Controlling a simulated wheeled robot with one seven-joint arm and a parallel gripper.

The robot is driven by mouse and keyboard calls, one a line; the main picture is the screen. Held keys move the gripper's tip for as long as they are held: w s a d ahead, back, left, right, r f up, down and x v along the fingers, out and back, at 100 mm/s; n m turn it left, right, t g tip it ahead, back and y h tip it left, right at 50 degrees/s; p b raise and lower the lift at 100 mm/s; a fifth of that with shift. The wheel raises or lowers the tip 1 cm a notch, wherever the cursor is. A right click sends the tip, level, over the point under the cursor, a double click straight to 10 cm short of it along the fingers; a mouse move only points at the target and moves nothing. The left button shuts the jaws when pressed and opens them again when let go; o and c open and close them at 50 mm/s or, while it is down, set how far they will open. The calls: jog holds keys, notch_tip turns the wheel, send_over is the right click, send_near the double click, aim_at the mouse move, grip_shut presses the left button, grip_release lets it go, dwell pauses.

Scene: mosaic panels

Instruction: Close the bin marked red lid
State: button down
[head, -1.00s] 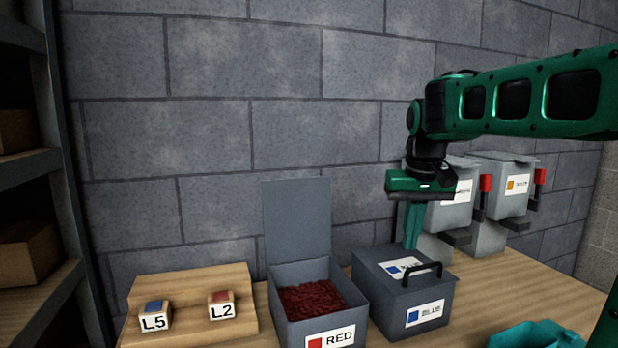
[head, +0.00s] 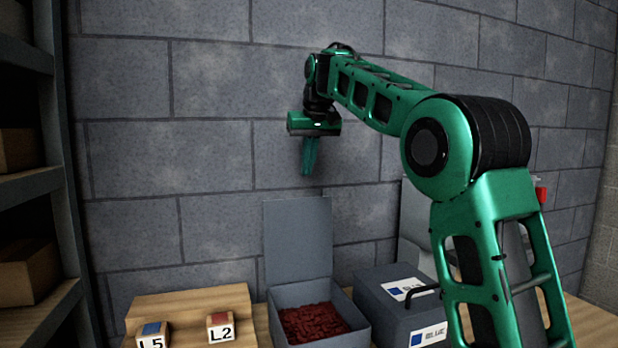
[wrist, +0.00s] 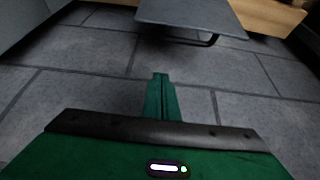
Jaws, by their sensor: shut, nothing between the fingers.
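The red bin (head: 276,298) stands on the bench, full of red pieces, with its grey lid (head: 297,240) raised upright at the back. Its front label is cut off by the lower edge of the head view. My gripper (head: 308,174) is shut and empty, pointing down, in the air above the raised lid's upper edge and apart from it in the picture. In the wrist view my gripper (wrist: 160,76) shows its closed fingers. A grey panel with a dark handle (wrist: 190,14) shows at the top of that view; I take it to be the lid.
A closed grey bin with a blue label (head: 372,296) stands right of the red bin. A wooden stand (head: 190,303) with blocks L5 (head: 152,335) and L2 (head: 221,327) is at left. The block wall (head: 200,150) is close behind; a shelf (head: 40,185) stands far left.

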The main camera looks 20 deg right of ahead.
jog(key=x, duration=0.8)
jog(key=shift+d, duration=0.1)
jog(key=shift+s+f, duration=0.2)
jog(key=shift+s, duration=0.8)
jog(key=shift+s+f, duration=0.2)
jog(key=shift+s, duration=0.75)
